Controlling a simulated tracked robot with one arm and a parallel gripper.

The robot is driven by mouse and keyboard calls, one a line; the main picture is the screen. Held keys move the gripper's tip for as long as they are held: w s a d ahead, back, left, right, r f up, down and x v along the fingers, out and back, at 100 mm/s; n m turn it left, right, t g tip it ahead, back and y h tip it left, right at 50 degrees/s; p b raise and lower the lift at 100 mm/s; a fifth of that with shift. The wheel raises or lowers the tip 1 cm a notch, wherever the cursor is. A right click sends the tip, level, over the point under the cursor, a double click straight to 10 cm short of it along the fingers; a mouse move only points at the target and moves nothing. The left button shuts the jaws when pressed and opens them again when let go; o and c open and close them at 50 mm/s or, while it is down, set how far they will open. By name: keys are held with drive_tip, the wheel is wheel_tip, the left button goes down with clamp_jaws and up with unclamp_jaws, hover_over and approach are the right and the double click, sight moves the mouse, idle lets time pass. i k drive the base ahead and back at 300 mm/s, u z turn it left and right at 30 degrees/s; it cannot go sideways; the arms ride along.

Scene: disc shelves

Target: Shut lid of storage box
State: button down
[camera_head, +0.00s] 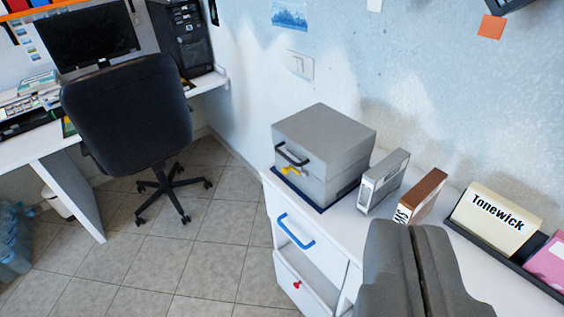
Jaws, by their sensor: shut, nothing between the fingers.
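A grey storage box (340,185) stands on the white cabinet, right of the picture's middle. Its grey lid (325,130) lies flat over the box body, with a black handle (291,155) on its front face. I cannot make out a gap between lid and body. A small yellow part (292,171) shows below the handle. My dark grey gripper (408,228) is at the lower right, its two fingers together and empty. It is in front of the cabinet top, apart from the box, to its lower right.
A grey case (383,181) and a brown case (421,196) stand right of the box. A black tray (507,262) holds a cream "Tonewick" case (497,220) and a pink one (552,262). The white cabinet (291,232) has a blue handle. An office chair (128,120) stands left; tiled floor lies between.

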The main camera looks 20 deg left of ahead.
sight(322, 140)
drive_tip(key=i, duration=1)
